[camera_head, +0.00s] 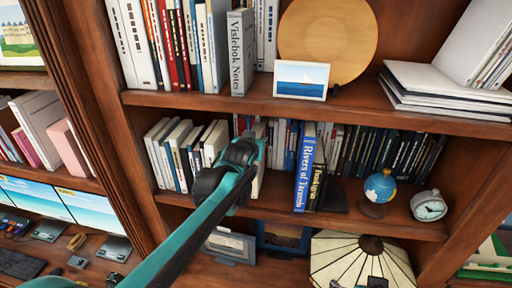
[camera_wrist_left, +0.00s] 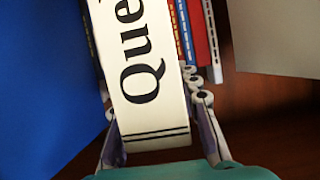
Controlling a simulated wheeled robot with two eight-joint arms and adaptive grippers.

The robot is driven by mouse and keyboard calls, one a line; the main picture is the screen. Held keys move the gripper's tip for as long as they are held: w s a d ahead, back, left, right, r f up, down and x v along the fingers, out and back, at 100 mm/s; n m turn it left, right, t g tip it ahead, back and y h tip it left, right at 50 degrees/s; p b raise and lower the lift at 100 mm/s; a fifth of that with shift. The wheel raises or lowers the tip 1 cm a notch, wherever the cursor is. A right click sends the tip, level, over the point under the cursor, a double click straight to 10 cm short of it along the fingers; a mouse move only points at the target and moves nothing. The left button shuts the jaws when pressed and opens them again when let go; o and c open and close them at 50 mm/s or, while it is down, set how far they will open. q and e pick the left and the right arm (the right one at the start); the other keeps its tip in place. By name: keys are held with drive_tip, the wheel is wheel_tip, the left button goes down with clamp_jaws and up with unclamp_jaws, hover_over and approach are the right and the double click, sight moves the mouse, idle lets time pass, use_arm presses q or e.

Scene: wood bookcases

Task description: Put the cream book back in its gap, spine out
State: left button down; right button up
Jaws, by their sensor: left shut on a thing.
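The cream book (camera_wrist_left: 152,75) fills the middle of the left wrist view, its spine with large black letters "Que" and two dark lines facing the camera. My left gripper (camera_wrist_left: 160,120) is shut on it, one finger on each side. In the head view my left gripper (camera_head: 243,152) is at the middle shelf, between the pale books on the left and the blue "Rivers" book (camera_head: 305,172) on the right. Only a strip of the cream book (camera_head: 259,176) shows there beside the gripper. How deep it sits is hidden. My right gripper is not in view.
Pale books (camera_head: 178,150) stand left on the middle shelf (camera_head: 400,222). A black book (camera_head: 318,186), a small globe (camera_head: 380,187) and a clock (camera_head: 429,206) are to the right. In the wrist view a large blue surface (camera_wrist_left: 45,90) is close beside the cream book.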

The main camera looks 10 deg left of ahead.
use_arm(q)
wheel_tip(320, 180, down, 3)
drive_tip(key=shift+f+p, duration=0.15)
drive_tip(key=shift+p, duration=0.4)
drive_tip(key=shift+s, duration=0.15)
drive_tip(key=shift+f, duration=0.15)
drive_tip(key=c, duration=1.1)
unclamp_jaws()
